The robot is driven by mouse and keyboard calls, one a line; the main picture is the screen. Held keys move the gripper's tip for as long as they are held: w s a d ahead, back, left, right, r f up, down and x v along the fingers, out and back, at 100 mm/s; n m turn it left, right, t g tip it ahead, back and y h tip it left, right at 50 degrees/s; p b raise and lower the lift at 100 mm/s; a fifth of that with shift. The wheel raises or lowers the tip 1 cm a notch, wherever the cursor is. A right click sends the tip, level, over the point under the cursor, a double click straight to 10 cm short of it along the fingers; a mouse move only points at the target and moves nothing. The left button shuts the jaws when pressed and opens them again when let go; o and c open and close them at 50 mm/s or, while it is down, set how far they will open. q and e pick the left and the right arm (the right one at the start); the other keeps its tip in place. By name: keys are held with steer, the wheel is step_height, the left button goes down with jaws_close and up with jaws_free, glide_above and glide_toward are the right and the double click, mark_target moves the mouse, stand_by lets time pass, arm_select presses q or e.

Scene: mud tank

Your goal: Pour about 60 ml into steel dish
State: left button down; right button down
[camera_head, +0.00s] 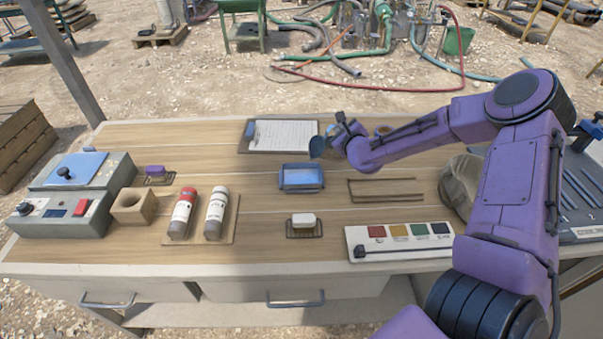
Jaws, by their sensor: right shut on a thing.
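My right gripper (341,128) reaches in from the right over the back middle of the table. It is shut on a small dark blue-grey thing (317,147), perhaps a cup or scoop. I cannot tell its contents or its exact tilt. A small round vessel (383,130) with a brownish rim is partly hidden behind my right arm. My left gripper is out of view.
A clipboard (283,136) lies at the back. Two bottles (181,214) (216,213) lie on a board at left, near a wooden block (132,206) and a grey device (66,217). A white bar on a rack (303,221), a wire frame (385,192) and a colour-patch panel (400,240) stand in front.

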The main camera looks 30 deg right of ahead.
steer(key=shift+a+n, duration=0.3)
steer(key=shift+a+r, duration=0.1)
steer(key=shift+a, duration=0.05)
steer(key=shift+w+a+n+t+h+b, duration=0.1)
steer(key=shift+a+n+t+h+b, duration=0.25)
steer(key=shift+n+b, duration=0.2)
stand_by(1.6)
steer(key=shift+a, duration=0.35)
steer(key=shift+d+r+m+p, duration=0.25)
steer(key=shift+d+m+p, duration=0.2)
steer(key=shift+d+p, duration=0.05)
steer(key=shift+d+r+m+p, duration=0.25)
steer(key=shift+d+m+p, duration=0.15)
steer(key=shift+d+p, duration=0.1)
steer(key=shift+d+f+m+y, duration=0.4)
steer(key=shift+f+m+y, duration=0.1)
steer(key=shift+f+y, duration=0.15)
steer(key=shift+d+f+m+g, duration=0.15)
steer(key=shift+d+m+g, duration=0.15)
steer(key=shift+d+g, duration=0.15)
steer(key=shift+d+f+m+y+b, duration=0.1)
steer(key=shift+f+m+y+b, duration=0.15)
steer(key=shift+m+y, duration=0.25)
steer(key=shift+d, duration=0.15)
